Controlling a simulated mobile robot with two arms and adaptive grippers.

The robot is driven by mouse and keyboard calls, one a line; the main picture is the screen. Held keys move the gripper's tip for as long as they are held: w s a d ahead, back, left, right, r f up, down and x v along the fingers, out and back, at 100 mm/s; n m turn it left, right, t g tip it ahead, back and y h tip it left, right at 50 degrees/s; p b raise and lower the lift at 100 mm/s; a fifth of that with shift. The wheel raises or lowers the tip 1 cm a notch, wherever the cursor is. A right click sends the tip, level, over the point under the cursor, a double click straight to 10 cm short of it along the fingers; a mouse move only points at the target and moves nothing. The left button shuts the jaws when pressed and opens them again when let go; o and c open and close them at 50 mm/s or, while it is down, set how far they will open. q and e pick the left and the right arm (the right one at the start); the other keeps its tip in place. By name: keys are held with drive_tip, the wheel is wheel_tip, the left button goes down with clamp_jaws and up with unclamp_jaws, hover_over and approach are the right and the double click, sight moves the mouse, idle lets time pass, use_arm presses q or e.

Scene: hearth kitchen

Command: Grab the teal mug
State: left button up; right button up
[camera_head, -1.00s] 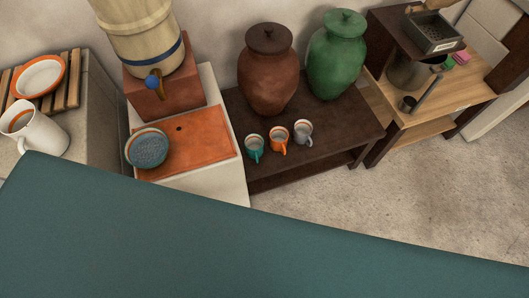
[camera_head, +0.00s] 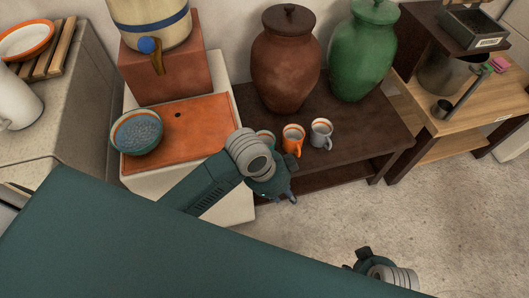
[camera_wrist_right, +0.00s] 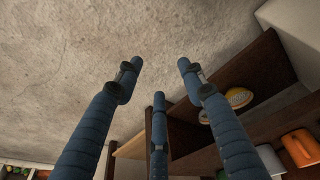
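The teal mug (camera_head: 265,134) stands on the dark wooden bench beside the orange mug (camera_head: 293,139). In the head view only its rim shows; my left wrist hides the rest. My left gripper (camera_head: 284,190) is in front of the mugs, over the bench's front edge, pointing down and right. Its fingers are too small and overlapped to tell their opening. My right gripper (camera_head: 372,260) is low at the bottom right, away from the mugs. In the right wrist view its fingers (camera_wrist_right: 160,72) are spread apart with nothing between them.
A grey mug (camera_head: 321,133) stands right of the orange one. A brown jar (camera_head: 286,65) and a green jar (camera_head: 361,52) stand behind. Left are a terracotta board (camera_head: 205,112) and a bowl (camera_head: 138,133). Open floor (camera_head: 335,220) lies in front of the bench.

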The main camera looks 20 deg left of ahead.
use_arm(q)
drive_tip(key=w+a+r+m+g+y, duration=0.2)
drive_tip(key=w+a+r+m+y, duration=0.15)
drive_tip(key=w+a+m, duration=0.75)
use_arm(e)
drive_tip(key=s+f, duration=0.4)
drive_tip(key=f, duration=1.1)
use_arm(q)
drive_tip(key=shift+m, duration=0.7)
drive_tip(key=f, duration=0.1)
drive_tip(key=w+d+f+b, duration=0.1)
drive_tip(key=d+f, duration=0.1)
drive_tip(key=f, duration=0.1)
drive_tip(key=shift+w, duration=0.35)
drive_tip(key=f, duration=0.1)
drive_tip(key=f+b, duration=0.1)
drive_tip(key=f, duration=0.3)
drive_tip(key=shift+a+b, duration=0.25)
drive_tip(key=shift+b, duration=0.05)
drive_tip(key=shift+f, duration=0.35)
clamp_jaws()
use_arm(e)
drive_tip(key=w+r, duration=0.3)
drive_tip(key=r, duration=0.5)
drive_tip(key=shift+w, duration=0.2)
use_arm(q)
drive_tip(key=shift+r, duration=0.1)
